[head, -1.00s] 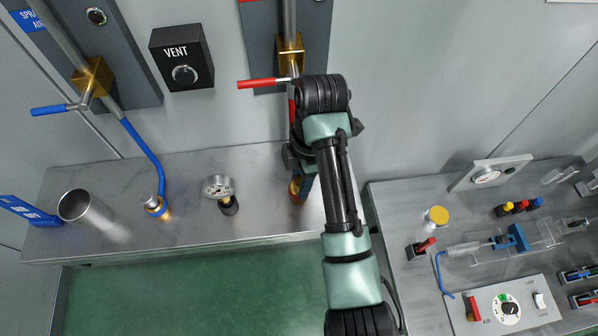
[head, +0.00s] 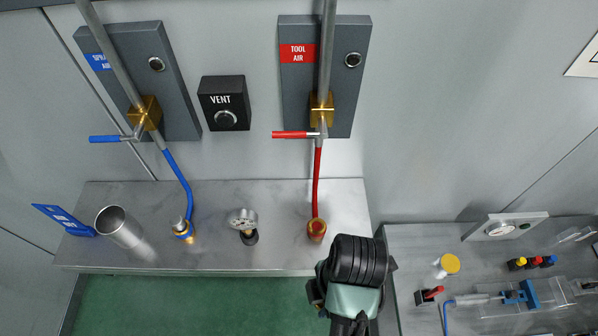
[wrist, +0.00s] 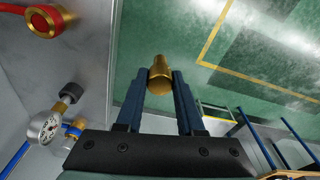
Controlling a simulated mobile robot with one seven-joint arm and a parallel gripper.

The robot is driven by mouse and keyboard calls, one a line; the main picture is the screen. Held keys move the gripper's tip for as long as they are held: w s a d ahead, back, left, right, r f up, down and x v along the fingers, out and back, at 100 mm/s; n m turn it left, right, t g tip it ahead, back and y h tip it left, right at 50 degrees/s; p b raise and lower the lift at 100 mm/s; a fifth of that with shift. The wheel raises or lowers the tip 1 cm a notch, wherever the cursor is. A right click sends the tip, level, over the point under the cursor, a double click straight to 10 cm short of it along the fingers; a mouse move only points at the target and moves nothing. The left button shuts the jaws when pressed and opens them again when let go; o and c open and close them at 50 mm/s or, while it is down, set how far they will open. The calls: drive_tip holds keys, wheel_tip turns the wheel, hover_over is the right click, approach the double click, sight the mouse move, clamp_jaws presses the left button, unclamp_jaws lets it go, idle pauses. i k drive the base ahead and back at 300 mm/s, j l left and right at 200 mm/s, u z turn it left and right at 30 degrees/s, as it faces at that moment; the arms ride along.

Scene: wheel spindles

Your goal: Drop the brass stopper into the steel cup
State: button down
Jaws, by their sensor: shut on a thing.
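The brass stopper (wrist: 160,76) is a small gold cylinder held between the fingertips of my gripper (wrist: 159,84) in the wrist view, with the green floor behind it. In the head view my wrist hides the fingers and the stopper. The steel cup (head: 120,228) stands upright at the left end of the steel shelf, open at the top. My arm is at the shelf's front right, well to the right of the cup.
On the steel shelf (head: 275,262) stand a blue-hose fitting (head: 183,229), a pressure gauge (head: 243,222) and a red-hose fitting (head: 317,229), between cup and arm. A blue sign (head: 64,219) is left of the cup. A cluttered bench (head: 405,250) is at right.

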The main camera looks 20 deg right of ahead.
sight(133, 233)
drive_tip(key=u, duration=0.9)
drive_tip(key=i+j+z, duration=0.4)
drive_tip(key=i, duration=0.2)
drive_tip(key=i+j+z, duration=0.45)
drive_tip(key=i+j, duration=0.1)
drive_tip(key=j, duration=0.1)
